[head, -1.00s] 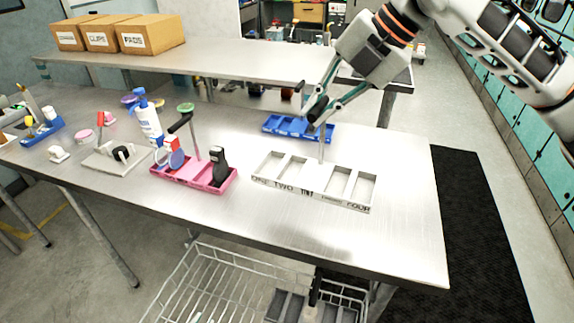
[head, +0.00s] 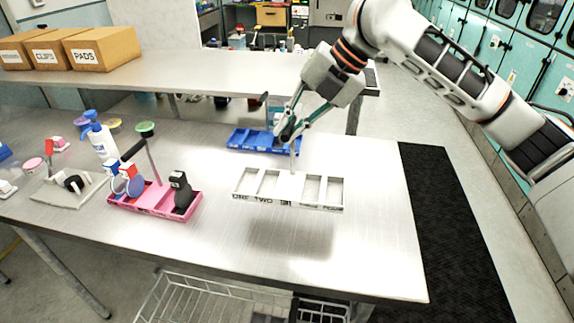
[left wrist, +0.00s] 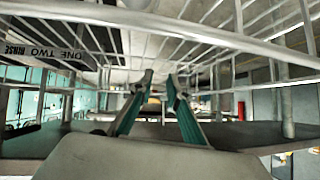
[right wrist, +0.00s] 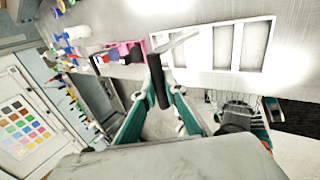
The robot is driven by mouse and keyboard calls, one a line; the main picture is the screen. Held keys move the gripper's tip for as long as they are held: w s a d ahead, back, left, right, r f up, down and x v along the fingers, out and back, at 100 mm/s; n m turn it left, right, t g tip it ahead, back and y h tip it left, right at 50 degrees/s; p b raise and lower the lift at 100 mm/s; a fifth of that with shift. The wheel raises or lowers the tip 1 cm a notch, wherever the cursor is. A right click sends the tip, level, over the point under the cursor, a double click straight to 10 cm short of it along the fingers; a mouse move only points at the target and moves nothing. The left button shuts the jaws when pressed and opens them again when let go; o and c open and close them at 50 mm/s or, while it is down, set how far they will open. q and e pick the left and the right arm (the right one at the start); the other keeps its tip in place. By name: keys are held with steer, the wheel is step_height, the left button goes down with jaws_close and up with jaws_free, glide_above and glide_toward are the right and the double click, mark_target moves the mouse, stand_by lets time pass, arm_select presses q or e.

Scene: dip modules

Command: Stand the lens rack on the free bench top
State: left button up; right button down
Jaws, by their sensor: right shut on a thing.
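The lens rack, a pale tray with four slots (head: 287,204) and number words on its front, hangs level above the bench top (head: 360,250), with a shadow below it. My right gripper (head: 290,132) is shut on the top of its upright handle. In the right wrist view the dark grip (right wrist: 158,82) sits between the fingers, and the rack (right wrist: 272,50) shows beyond. My left gripper (left wrist: 160,77) is open and empty, close to wire basket bars below a surface. It is not seen in the head view.
A blue tray (head: 240,142) stands behind the rack. A pink tray (head: 155,205) with a black-handled item stands to its left, by a spray bottle (head: 102,142). The bench front and right are clear. A wire basket (head: 185,300) is below the front edge.

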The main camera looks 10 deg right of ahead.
glide_above(289, 185)
step_height(289, 185, down, 9)
steer(key=shift+f, duration=0.15)
steer(key=c, duration=2.1)
jaws_free()
steer(key=v, duration=1.2)
steer(key=shift+d, duration=0.1)
